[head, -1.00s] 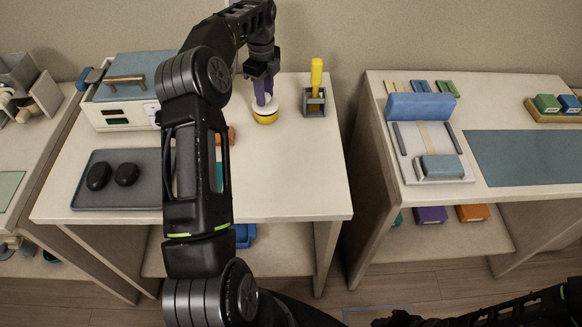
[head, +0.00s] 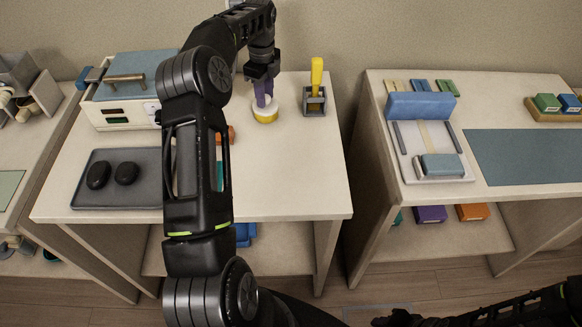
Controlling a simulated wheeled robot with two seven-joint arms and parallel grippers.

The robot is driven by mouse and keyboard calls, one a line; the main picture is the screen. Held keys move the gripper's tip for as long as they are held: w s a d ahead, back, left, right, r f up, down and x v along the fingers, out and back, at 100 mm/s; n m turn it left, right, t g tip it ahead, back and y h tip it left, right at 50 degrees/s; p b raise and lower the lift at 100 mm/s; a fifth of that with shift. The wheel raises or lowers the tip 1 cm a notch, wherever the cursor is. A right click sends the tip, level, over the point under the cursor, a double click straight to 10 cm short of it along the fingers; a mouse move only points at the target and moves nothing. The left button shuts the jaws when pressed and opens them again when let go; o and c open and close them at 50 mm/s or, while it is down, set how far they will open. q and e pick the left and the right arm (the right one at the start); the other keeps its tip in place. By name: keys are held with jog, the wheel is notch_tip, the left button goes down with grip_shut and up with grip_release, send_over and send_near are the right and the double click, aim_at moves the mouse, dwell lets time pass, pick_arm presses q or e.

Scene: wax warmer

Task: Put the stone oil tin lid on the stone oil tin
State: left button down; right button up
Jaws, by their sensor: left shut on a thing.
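My left gripper (head: 264,92) reaches down from above at the back of the middle table, with purple fingers. It is shut on the white stone oil tin lid (head: 258,114). The lid is at the top of the round stone oil tin (head: 266,121), whose yellow side shows below it. The fingers hide part of the lid, and I cannot tell whether it is fully seated. Part of my right arm shows at the lower right, but its gripper cannot be made out.
A grey holder (head: 314,106) with a yellow-handled tool stands just right of the tin. A white warmer box (head: 108,116) with a blue lid stands at the back left. A dark tray (head: 120,200) holds two black stones. The table's front right is clear.

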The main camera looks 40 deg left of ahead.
pick_arm(q)
jog(key=shift+f, duration=0.1)
jog(key=c, duration=1)
grip_release()
jog(key=shift+p, duration=0.35)
jog(key=shift+w, duration=0.4)
dwell(1.2)
jog(key=shift+s+b, duration=0.35)
jog(key=shift+s, duration=0.45)
dwell(0.8)
dwell(0.5)
jog(key=shift+r+p, duration=0.55)
jog(key=shift+r, duration=3.5)
